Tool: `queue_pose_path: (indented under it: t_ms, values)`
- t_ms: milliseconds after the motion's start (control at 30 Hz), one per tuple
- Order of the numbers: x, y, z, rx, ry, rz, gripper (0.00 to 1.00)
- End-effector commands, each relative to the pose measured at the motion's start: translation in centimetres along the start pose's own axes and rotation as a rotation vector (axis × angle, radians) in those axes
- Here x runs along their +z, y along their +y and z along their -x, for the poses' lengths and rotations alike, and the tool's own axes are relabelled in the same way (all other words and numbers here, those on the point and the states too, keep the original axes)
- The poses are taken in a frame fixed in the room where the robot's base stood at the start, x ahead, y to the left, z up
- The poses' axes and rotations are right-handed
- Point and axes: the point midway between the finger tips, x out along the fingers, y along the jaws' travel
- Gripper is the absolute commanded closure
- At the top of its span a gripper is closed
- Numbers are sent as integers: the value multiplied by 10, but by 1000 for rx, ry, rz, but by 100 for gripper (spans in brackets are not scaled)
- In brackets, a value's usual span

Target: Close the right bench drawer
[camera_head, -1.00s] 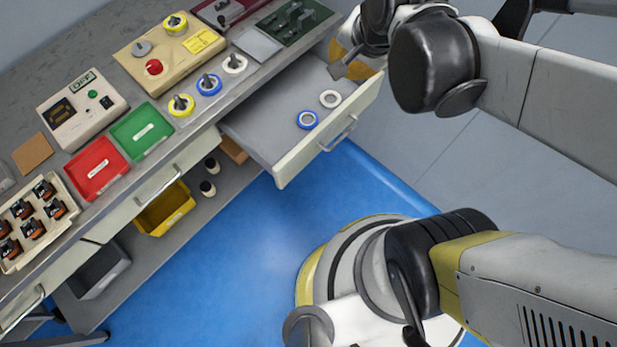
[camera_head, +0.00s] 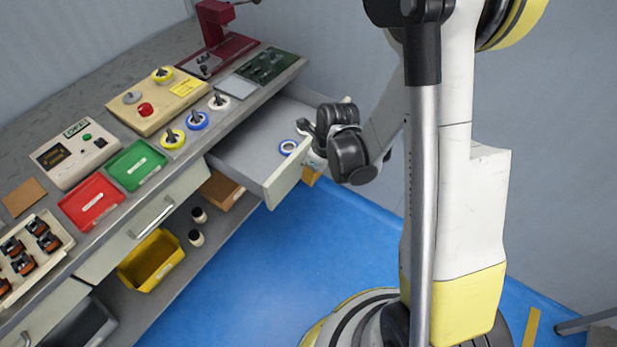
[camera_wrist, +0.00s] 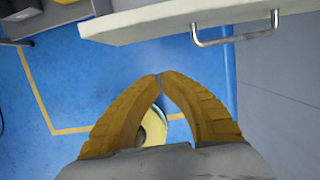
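The right bench drawer (camera_head: 283,184) is pulled out from under the bench, its pale front facing lower right. Contact cannot be told from the head view.
The bench top holds a red bin (camera_head: 91,203), a green bin (camera_head: 138,165) and a beige control box (camera_head: 76,153). A yellow bin (camera_head: 151,262) sits on the lower shelf. The blue floor mat (camera_head: 270,270) in front is clear.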

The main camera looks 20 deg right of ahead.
Motion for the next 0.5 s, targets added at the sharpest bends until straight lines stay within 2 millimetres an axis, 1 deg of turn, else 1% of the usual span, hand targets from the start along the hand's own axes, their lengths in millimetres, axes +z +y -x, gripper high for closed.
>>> queue_pose_path:
  t_ms: [33,200,300,333,400,500]
  values:
    - [-1,0,-16,0,0,1,100]
    - [-1,0,-54,-1,0,2,100]
    - [-1,0,-74,-1,-1,3,100]
    - [2,0,-77,-1,-1,4,100]
    - [15,0,-76,-1,-1,4,100]
    - [28,0,-78,0,-1,4,100]
